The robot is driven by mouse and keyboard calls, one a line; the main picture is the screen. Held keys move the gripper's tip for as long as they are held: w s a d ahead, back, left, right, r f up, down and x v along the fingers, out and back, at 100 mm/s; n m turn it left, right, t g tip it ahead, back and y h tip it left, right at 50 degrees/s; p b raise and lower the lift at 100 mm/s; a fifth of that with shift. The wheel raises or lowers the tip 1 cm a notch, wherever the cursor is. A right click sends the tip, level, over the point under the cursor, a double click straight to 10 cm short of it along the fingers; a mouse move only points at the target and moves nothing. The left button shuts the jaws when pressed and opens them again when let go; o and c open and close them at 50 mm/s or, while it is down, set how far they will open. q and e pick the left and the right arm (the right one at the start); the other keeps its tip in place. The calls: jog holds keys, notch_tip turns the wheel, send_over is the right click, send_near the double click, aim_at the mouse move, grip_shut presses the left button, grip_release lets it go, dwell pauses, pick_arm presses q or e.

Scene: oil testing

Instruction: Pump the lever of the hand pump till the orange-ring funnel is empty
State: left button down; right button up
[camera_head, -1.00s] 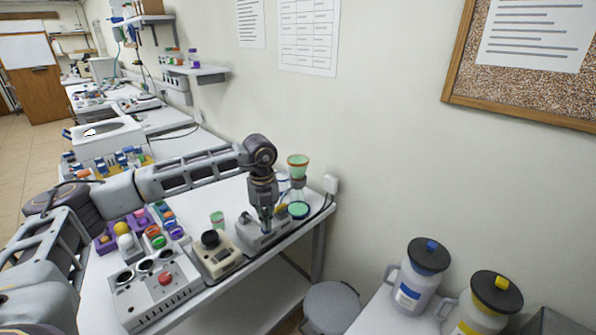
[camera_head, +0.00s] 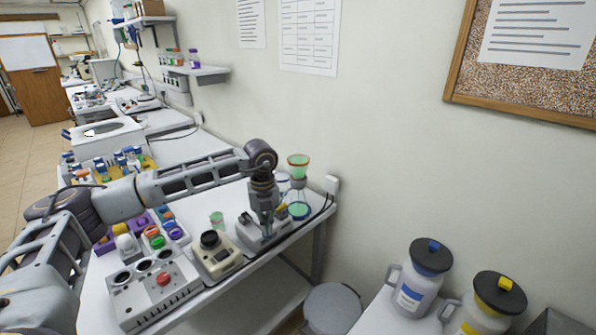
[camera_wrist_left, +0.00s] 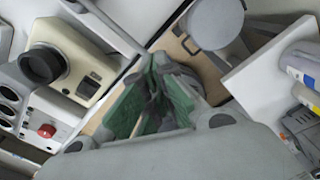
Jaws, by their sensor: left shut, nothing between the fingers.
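The orange-ring funnel (camera_head: 298,165) stands at the back right of the bench with green liquid in it. Below it is a glass vessel (camera_head: 299,210) with green liquid low down. My left gripper (camera_head: 267,232) points down in front of them, over a grey device (camera_head: 255,240) that appears to be the hand pump. The gripper hides much of this device, and I cannot clearly make out its lever or any contact. In the left wrist view the green-padded fingers (camera_wrist_left: 152,85) are together with nothing between them. My right gripper is not in view.
A beige device with a black knob (camera_head: 216,255) stands left of the grey one. A grey box with a red button (camera_head: 155,290) is nearer. A wall socket (camera_head: 332,185) and cable lie behind. A round stool (camera_head: 332,308) and a side table with jugs (camera_head: 412,280) stand right.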

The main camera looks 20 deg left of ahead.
pick_arm(q)
jog(key=shift+f, duration=0.1)
dwell(0.4)
jog(key=shift+r+p, duration=0.45)
jog(key=shift+r, duration=0.25)
jog(key=shift+w+a+r+p, duration=0.15)
jog(key=shift+r+p, duration=0.25)
jog(key=shift+r, duration=0.2)
jog(key=shift+a+r+p, duration=0.15)
jog(key=shift+r+p, duration=0.2)
jog(key=shift+r, duration=0.25)
jog(key=shift+w+a+r+p, duration=0.15)
jog(key=shift+r+p, duration=0.25)
jog(key=shift+r, duration=0.4)
jog(key=shift+w+a+r+p, duration=0.15)
jog(key=shift+r+p, duration=0.3)
jog(key=shift+r, duration=0.3)
jog(key=shift+s+a+r+p, duration=0.15)
jog(key=shift+r+p, duration=0.25)
jog(key=shift+r, duration=0.35)
jog(key=shift+w, duration=0.1)
